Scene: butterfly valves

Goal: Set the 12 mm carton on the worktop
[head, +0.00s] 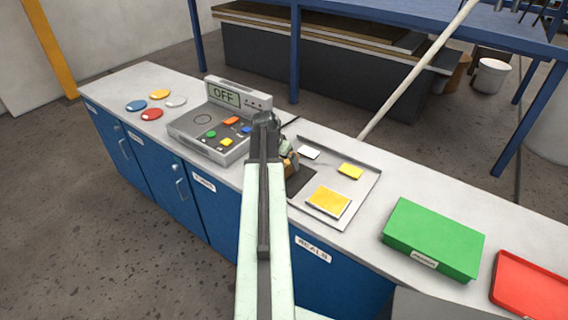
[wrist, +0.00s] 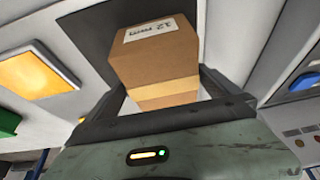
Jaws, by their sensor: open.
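The brown carton (wrist: 155,55) carries a white label reading "12 mm", upside down in the wrist view. It lies between the two dark fingers of my gripper (wrist: 165,92), which is open around it. In the head view my gripper (head: 272,125) and arm hide most of the carton (head: 293,163); a brown edge shows to their right. A dark square pad (head: 302,180) shows beside and below it. I cannot tell whether the fingers touch the carton. The light grey worktop (head: 385,158) runs along blue cabinets.
A shallow grey tray (head: 368,190) holds yellow pieces and a white piece. A grey device (head: 208,132) with an "OFF" display stands left of my arm, with coloured discs (head: 152,114) beyond. A green box (head: 433,238) and red tray (head: 530,288) are at the right.

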